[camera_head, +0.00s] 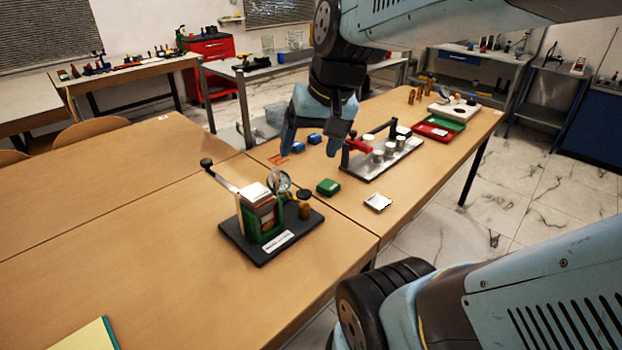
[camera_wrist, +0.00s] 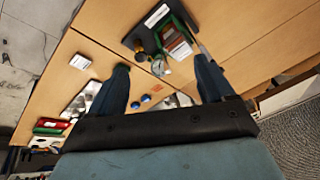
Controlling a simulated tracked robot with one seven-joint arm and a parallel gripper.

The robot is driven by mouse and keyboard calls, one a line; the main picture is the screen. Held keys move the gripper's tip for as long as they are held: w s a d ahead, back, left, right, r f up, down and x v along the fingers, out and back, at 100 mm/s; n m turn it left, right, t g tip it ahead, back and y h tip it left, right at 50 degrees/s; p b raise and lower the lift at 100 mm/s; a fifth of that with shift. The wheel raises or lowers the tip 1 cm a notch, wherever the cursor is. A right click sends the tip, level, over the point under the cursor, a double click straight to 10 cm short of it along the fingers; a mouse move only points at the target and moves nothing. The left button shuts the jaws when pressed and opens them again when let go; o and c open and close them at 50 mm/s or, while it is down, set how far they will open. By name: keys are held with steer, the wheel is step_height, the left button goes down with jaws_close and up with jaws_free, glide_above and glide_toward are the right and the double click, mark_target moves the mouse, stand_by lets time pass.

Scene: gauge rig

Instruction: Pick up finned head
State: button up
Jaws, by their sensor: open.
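I cannot tell for sure which piece is the finned head. A gauge rig on a black base (camera_head: 238,240) stands on the near table, with a green frame (camera_head: 247,224), a lever and a dial (camera_head: 279,182). In the wrist view its base (camera_wrist: 132,38) is at the top, beyond the fingers. Two small blue pieces (camera_head: 298,146) lie near my gripper; they also show in the wrist view (camera_wrist: 146,98). My gripper (camera_head: 311,143) is open and empty, pointing down above the table. Its spread fingers also show in the wrist view (camera_wrist: 161,68).
A metal plate (camera_head: 362,171) with a red piece, a black bar and several cylinders stands right of my gripper. A green block (camera_head: 328,187) and white card (camera_head: 378,202) lie in front. An open red-green case (camera_head: 436,129) is farther right. The left table is mostly clear.

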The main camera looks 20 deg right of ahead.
steer(key=shift+o, duration=1.1)
steer(key=w+d+f+m+g+y, duration=0.1)
steer(key=w+f+m+y, duration=0.3)
steer(key=w+f+m, duration=0.3)
steer(key=shift+w+d+g+y, duration=0.2)
steer(key=shift+w+g+y, duration=0.15)
steer(key=shift+w, duration=0.5)
steer(key=m+t, duration=1)
steer(key=m, duration=1.2)
glide_above(331, 185)
steer(key=s+d, duration=0.5)
steer(key=s, duration=0.5)
step_height(331, 185, down, 24)
steer(key=shift+a+f, duration=0.15)
steer(key=shift+f, duration=0.05)
steer(key=x, duration=0.8)
steer(key=shift+w+f, duration=0.1)
steer(key=shift+f, duration=0.15)
steer(key=shift+f+x, duration=0.2)
steer(key=shift+x, duration=1.1)
steer(key=shift+f+x, duration=0.2)
steer(key=shift+x, duration=1.1)
steer(key=shift+c, duration=0.4)
steer(key=c, duration=1.1)
